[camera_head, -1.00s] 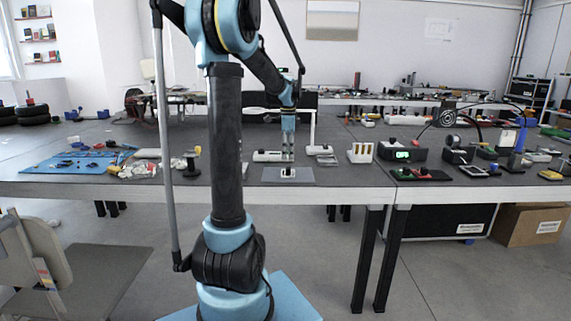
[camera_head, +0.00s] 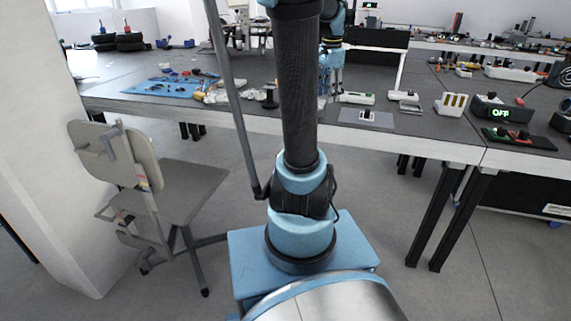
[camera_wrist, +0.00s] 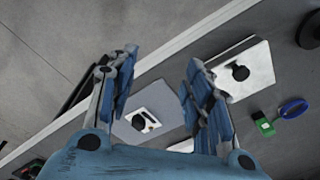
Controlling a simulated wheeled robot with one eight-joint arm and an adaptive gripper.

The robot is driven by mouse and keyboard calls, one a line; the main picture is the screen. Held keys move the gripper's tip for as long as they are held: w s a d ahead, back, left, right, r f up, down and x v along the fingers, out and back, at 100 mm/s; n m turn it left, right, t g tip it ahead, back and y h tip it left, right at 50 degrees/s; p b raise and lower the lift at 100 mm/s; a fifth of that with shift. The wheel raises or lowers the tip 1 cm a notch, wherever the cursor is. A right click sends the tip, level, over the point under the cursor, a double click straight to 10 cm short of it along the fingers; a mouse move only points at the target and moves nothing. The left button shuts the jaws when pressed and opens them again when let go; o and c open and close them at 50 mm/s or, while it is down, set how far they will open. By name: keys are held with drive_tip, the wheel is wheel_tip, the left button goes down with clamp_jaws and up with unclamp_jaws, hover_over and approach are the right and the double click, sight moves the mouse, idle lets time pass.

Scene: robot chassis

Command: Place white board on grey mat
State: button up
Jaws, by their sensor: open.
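My gripper (camera_wrist: 162,57) is open, with nothing between its fingers in the wrist view. In the head view it hangs over the table (camera_head: 331,84), partly behind my column. The grey mat (camera_wrist: 168,102) lies near the table's front edge, partly covered by my fingers in the wrist view. A small white piece with a black knob (camera_wrist: 136,115) lies on the mat. A larger white board with a black knob (camera_wrist: 259,61) lies on the table beside the mat, apart from it. My column largely hides that place in the head view.
A green block (camera_wrist: 264,124) and a blue ring (camera_wrist: 293,108) lie near the larger white board. A black round stand (camera_head: 270,97) and blue mat (camera_head: 160,87) are farther left. A white slotted block (camera_head: 452,104) stands right. A chair (camera_head: 150,175) stands left, off the table.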

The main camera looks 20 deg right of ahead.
drive_tip(key=s+a+f+n+t, duration=0.1)
drive_tip(key=s+a+f+n, duration=1.5)
drive_tip(key=a, duration=0.4)
drive_tip(key=shift+s+a+f+t, duration=0.2)
drive_tip(key=shift+s+a+t, duration=0.1)
drive_tip(key=shift+s, duration=0.6)
drive_tip(key=shift+w+f, duration=0.2)
drive_tip(key=shift+w, duration=0.2)
